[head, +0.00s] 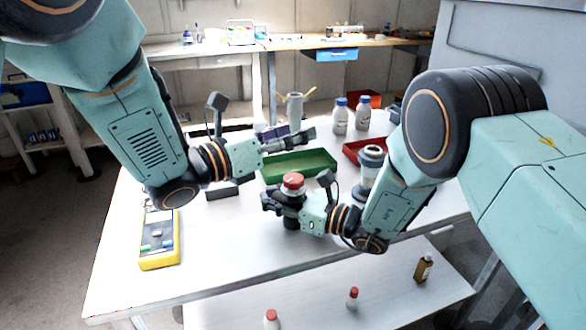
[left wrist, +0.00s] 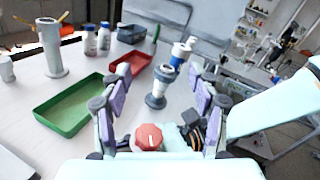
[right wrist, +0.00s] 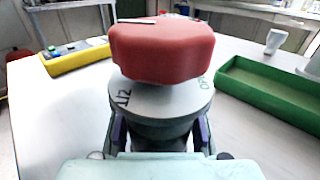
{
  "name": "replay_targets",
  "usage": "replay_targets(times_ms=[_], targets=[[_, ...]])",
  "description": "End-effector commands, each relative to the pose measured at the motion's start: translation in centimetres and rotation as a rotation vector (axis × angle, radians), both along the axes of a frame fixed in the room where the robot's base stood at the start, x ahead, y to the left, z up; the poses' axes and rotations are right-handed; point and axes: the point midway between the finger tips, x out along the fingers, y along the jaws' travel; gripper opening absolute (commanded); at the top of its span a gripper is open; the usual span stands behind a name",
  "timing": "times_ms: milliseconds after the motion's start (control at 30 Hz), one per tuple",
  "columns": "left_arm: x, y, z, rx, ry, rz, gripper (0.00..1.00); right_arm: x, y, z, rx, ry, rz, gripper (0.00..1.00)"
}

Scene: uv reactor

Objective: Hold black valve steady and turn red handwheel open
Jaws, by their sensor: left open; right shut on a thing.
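The red handwheel (head: 293,181) sits on top of the black valve (head: 291,214), which stands upright on the white table. In the right wrist view the handwheel (right wrist: 162,50) is large and close, above a grey disc (right wrist: 160,100) with lettering that is partly hidden. My right gripper (head: 272,204) is shut on the black valve, below the handwheel. My left gripper (head: 296,138) is open and empty, above and behind the valve over the green tray. In the left wrist view the handwheel (left wrist: 149,137) shows low between the open fingers, apart from them.
A green tray (head: 325,159) and a red tray (head: 351,152) lie behind the valve. A grey flanged cylinder (head: 371,165) stands to its right. White bottles (head: 341,118) stand at the back. A yellow device (head: 159,240) lies at left. The table's front middle is clear.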

Motion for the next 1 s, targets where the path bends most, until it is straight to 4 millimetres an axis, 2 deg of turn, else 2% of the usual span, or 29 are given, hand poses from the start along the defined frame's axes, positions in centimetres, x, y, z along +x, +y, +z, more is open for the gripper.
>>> replay_targets(times_ms=[400,1000], targets=[[0.0,0.6,-1.3,-0.414,0.563,-0.113,0.61,0.0,0.0,0.0,0.0,-0.001,0.0,0.0],[-0.4,2.6,-3.6,-0.888,1.433,-0.231,0.61,0.0,0.0,0.0,0.001,0.0,0.0,0.0]])
